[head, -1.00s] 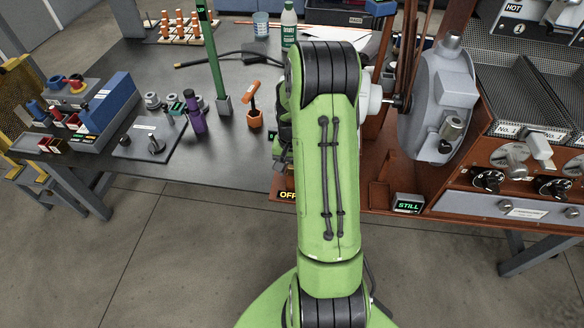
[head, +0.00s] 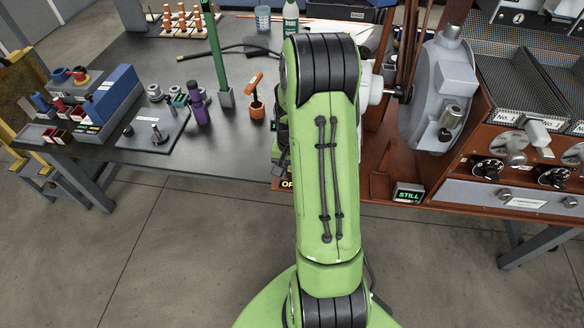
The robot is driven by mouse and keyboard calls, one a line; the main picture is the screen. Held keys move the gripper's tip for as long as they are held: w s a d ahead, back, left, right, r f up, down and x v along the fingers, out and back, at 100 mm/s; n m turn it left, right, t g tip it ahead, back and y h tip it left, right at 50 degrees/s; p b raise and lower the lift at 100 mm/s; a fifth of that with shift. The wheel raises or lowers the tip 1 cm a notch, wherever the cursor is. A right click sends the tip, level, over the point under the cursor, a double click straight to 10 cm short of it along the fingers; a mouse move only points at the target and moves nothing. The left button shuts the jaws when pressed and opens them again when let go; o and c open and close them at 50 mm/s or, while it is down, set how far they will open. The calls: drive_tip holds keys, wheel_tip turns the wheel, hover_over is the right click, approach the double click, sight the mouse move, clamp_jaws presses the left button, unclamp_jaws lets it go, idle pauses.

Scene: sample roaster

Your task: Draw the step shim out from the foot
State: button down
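I cannot make out the step shim or the foot in the head view. My green arm covers the middle of the picture, including the left end of the wooden roaster base (head: 378,190). My gripper is hidden behind the arm. Only some dark parts show along the arm's left edge, and I cannot tell whether they belong to the gripper or to the machine. The roaster's grey round drum housing (head: 432,100) stands just right of the arm.
A STILL display (head: 408,193) stands on the base's front. The dark bench (head: 240,150) left of the arm carries an orange-handled tool (head: 256,92), a green post (head: 217,60), a purple tool (head: 199,108) and a blue box (head: 112,95). Open floor lies in front.

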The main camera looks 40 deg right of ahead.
drive_tip(key=shift+s+a, duration=0.1)
drive_tip(key=c, duration=0.8)
unclamp_jaws()
drive_tip(key=shift+c, duration=0.2)
drive_tip(key=shift+r, duration=0.1)
wheel_tip(320, 180, up, 16)
drive_tip(key=p, duration=0.4)
drive_tip(key=shift+f+p, duration=0.25)
drive_tip(key=shift+p, duration=0.1)
